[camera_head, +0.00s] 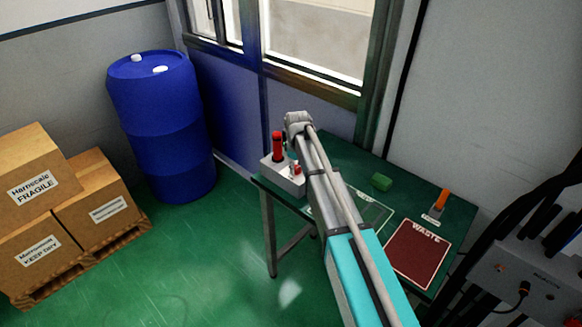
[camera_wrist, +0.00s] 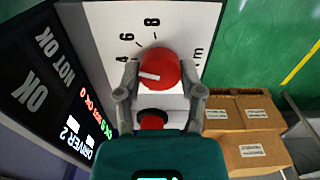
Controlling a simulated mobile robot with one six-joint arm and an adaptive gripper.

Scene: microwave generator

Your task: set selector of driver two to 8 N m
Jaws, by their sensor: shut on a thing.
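The selector of driver two is a red round knob (camera_wrist: 160,66) on a white panel (camera_wrist: 98,22) in the wrist view. The marks 4, 6 and 8 run around its left and upper side. Its white pointer mark points left, closest to the 4. My gripper (camera_wrist: 164,80) has one finger on each side of the knob and is shut on it; exact contact on the right is hard to see. A dark side face (camera_wrist: 35,75) reads DRIVER 2, OK and NOT OK. In the head view, my arm hides the gripper and selector.
A red part with a black ring (camera_wrist: 152,120) sits below the knob. In the head view, a grey box with a red-handled tool (camera_head: 277,147) stands at the bench's left end.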

